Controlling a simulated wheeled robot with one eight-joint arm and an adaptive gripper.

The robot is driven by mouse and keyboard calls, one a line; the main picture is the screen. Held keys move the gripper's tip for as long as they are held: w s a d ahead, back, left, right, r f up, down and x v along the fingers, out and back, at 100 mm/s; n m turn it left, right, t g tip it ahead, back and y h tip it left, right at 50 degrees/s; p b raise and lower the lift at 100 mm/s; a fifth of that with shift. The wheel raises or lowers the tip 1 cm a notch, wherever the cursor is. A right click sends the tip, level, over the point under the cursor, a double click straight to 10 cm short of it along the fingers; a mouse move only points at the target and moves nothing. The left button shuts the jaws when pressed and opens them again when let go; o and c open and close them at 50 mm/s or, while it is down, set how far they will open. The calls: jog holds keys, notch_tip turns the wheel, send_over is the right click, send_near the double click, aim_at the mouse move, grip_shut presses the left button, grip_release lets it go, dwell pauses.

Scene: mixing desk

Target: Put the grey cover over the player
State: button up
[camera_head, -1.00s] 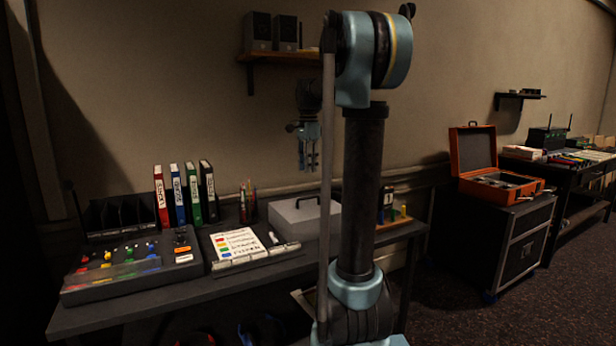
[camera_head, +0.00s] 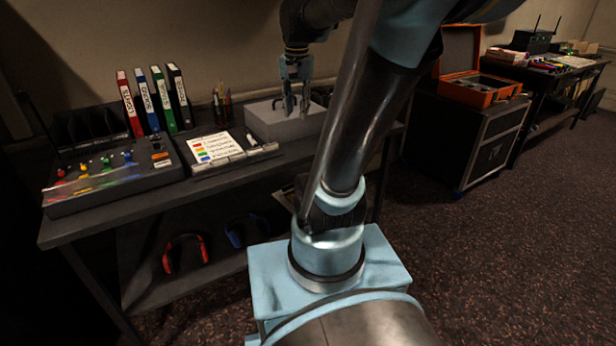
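The grey cover (camera_head: 290,130), a light grey box shape with a dark handle on top, rests on the dark desk toward its right part. My gripper (camera_head: 295,106) points down at the top of the cover, at the handle. Its fingers show a gap between them, so it looks open; whether they touch the handle is too small to tell. I cannot pick out the player with certainty. An open orange case (camera_head: 480,90) stands on a black cabinet to the right, with dark gear inside that is hard to make out.
On the desk (camera_head: 130,221) are a mixing console (camera_head: 110,180), several upright binders (camera_head: 155,100), a colour-coded sheet (camera_head: 212,147) and a pen cup (camera_head: 222,108). Red headphones (camera_head: 186,254) lie on the lower shelf. The black cabinet (camera_head: 480,140) stands right of the desk, with carpet before it.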

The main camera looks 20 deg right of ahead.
jog(key=s+f+n+t, duration=0.1)
jog(key=s+f+n, duration=0.5)
jog(key=s+f, duration=0.8)
jog(key=shift+f+n, duration=0.4)
jog(key=shift+f, duration=0.4)
jog(key=shift+s, duration=0.1)
